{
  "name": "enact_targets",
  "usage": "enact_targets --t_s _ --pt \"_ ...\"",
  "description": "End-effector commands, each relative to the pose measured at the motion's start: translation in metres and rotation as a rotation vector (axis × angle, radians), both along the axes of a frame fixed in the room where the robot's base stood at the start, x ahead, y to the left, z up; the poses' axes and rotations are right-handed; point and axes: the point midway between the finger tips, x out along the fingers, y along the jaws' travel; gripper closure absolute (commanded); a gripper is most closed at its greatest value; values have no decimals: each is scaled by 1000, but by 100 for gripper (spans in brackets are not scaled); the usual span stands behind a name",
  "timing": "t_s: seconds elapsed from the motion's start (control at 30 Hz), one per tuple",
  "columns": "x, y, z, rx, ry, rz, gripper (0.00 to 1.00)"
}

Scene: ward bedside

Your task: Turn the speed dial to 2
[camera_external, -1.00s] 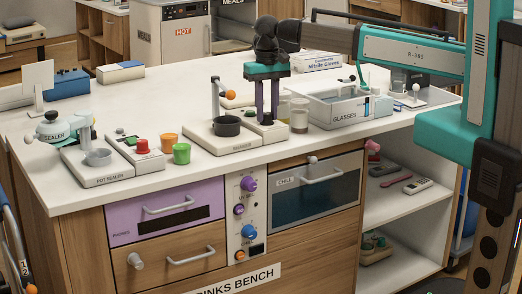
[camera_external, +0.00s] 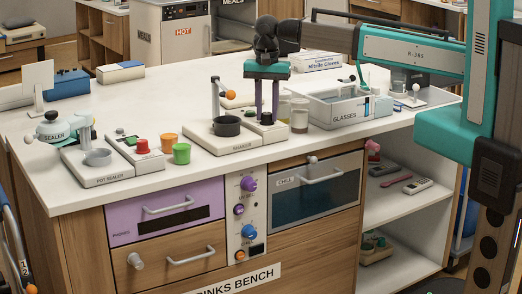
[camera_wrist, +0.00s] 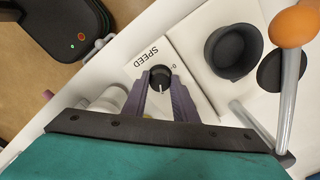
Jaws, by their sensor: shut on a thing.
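The speed dial (camera_wrist: 160,75) is a small round black knob with a pale mark, beside the printed word SPEED on a white panel in the wrist view. Its mark runs toward the bottom of that view; most scale numbers are hidden or too small to read. In the external view the dial (camera_external: 266,119) sits on the right part of the shaker (camera_external: 228,147). My gripper (camera_external: 267,110) points down from above, with its two purple fingers shut on the dial's sides. In the wrist view my gripper (camera_wrist: 161,84) has one finger on each side of the dial.
A dark cup (camera_external: 227,126) and a post with an orange ball (camera_external: 231,95) stand left of my gripper. Clear cups (camera_external: 299,115) and the glasses bin (camera_external: 345,107) stand close on the right. Green and orange cups (camera_external: 181,153) are farther left. The front counter strip is clear.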

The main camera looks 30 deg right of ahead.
Motion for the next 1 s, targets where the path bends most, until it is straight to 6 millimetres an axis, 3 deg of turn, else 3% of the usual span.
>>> enact_targets --t_s 0.37,0.4,0.5,1.0 --pt "1 0 1 0 -4 -4 97" --pt "1 0 1 0 -4 -4 68" --pt "1 0 1 0 -3 -4 56" --pt "1 0 6 1 -2 -3 56"
